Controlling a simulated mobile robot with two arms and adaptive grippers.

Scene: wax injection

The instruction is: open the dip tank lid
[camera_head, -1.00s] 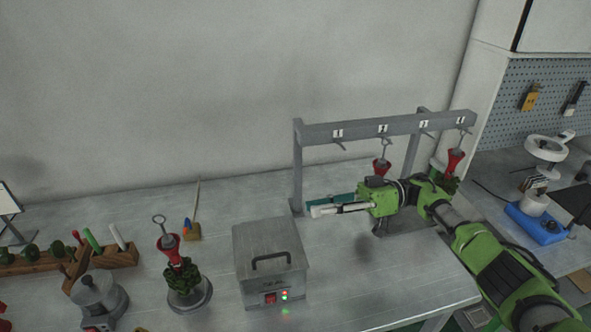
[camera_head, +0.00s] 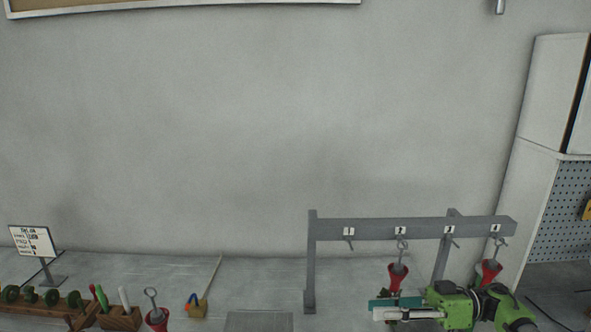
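Only the far strip of the grey metal dip tank lid (camera_head: 259,321) shows at the bottom edge of the head view. Its handle and the tank's front are out of the picture. My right gripper (camera_head: 378,309) is at the lower right, right of the lid and apart from it, in front of the hook rack. Its fingers, one teal and one white, point left and lie close together in this view. I cannot tell whether they are parted. Nothing shows held in them. My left gripper is not in view.
A grey hook rack (camera_head: 311,262) stands behind my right gripper, with two red-based pieces (camera_head: 397,276) (camera_head: 489,272) hanging from it. To the left are a red piece with a ring (camera_head: 157,318), a wooden tool block (camera_head: 121,321), a small brush (camera_head: 197,306) and a sign (camera_head: 33,241).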

